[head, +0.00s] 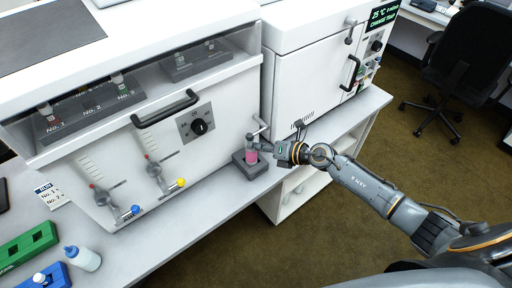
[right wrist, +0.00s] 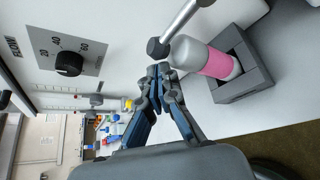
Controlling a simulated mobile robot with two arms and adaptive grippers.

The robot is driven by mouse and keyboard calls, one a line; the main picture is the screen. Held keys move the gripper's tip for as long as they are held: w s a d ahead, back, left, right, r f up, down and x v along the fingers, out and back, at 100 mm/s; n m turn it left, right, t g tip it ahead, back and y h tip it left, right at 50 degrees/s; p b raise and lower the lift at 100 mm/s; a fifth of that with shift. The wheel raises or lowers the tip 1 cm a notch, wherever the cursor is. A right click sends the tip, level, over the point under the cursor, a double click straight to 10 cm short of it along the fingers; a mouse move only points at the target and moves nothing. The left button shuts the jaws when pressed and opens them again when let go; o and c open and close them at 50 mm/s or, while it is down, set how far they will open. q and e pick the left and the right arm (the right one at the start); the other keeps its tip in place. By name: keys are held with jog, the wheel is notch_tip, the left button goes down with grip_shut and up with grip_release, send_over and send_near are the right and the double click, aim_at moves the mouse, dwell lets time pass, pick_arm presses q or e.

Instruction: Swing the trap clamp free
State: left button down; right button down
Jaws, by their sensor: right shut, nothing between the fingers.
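The clamp seems to be the metal rod with a dark round knob (right wrist: 157,47), running close by the bottle's top. My right gripper (right wrist: 158,70) is shut and empty, its tips right beside the knob. I cannot tell whether they touch it. My left gripper is not in view.
The white cabinet has a flow dial (head: 199,127), a black handle (head: 165,107) and taps with blue and yellow knobs. A white oven (head: 310,75) stands behind the trap. A green rack (head: 28,243) and a wash bottle (head: 84,258) are at the lower left.

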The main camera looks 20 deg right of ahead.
jog(key=shift+r+m+y+b, duration=0.3)
jog(key=shift+r+m+b, duration=0.1)
jog(key=shift+b, duration=0.1)
jog(key=w+d+r+m+t+y+b, duration=0.2)
jog(key=d+r+m+t+y+b, duration=0.2)
jog(key=m+b, duration=0.5)
notch_tip(320, 180, up, 3)
jog(key=d+m+y, duration=0.1)
jog(key=m, duration=0.2)
jog(key=shift+d, duration=0.4)
jog(key=shift+f, duration=0.1)
